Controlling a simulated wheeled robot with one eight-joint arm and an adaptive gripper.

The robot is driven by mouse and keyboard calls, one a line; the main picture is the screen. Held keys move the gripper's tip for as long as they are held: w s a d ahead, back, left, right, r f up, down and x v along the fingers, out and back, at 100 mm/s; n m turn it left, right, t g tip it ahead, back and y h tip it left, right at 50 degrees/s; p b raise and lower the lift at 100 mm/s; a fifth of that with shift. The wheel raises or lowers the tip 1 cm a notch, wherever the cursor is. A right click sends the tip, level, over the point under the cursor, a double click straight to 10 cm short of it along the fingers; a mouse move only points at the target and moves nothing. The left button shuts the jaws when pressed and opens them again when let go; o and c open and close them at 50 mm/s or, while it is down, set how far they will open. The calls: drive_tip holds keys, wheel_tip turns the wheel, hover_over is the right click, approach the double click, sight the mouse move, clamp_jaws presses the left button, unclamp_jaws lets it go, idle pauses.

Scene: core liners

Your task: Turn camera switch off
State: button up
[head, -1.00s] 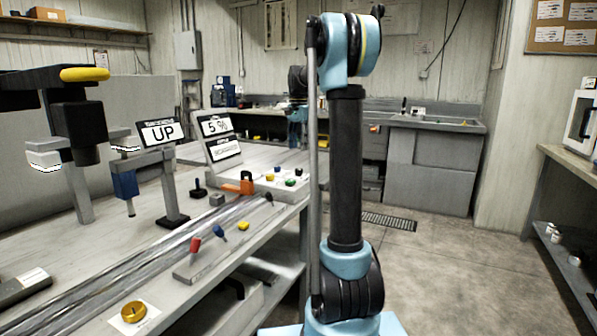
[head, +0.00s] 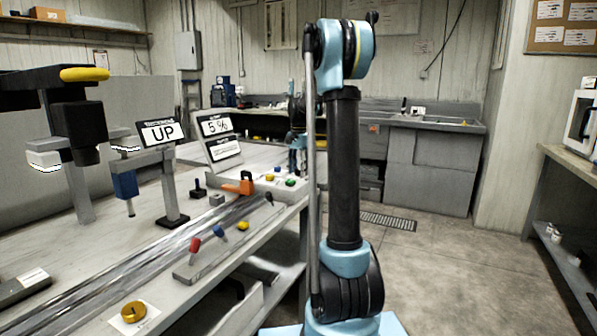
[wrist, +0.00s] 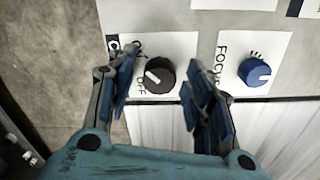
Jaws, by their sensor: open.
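The camera switch (wrist: 160,75) is a round black knob with a white pointer, on a white label in the wrist view. The label reads ON at the upper left and OFF at the lower left. The pointer faces left and slightly up; I cannot tell which word it marks. My gripper (wrist: 160,88) is open, one finger on each side of the knob. Gaps show between the fingers and the knob in the picture; its height above the knob is unclear. In the head view my gripper (head: 298,150) is partly hidden behind my arm, by the knob panel (head: 250,195).
A blue knob (wrist: 257,72) marked FOCUS sits right of the switch, close to my right finger. The panel stands on a bench (head: 105,262) with clear core tubes (head: 150,255) and a "5 %" sign (head: 215,125). Open floor lies right of my arm.

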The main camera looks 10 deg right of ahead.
drive_tip(key=shift+c, duration=0.2)
drive_tip(key=c, duration=1)
drive_tip(key=n, duration=0.4)
drive_tip(key=shift+n, duration=0.4)
drive_tip(key=n, duration=0.4)
drive_tip(key=shift+n, duration=0.3)
drive_tip(key=n, duration=0.4)
drive_tip(key=shift+n, duration=2.3)
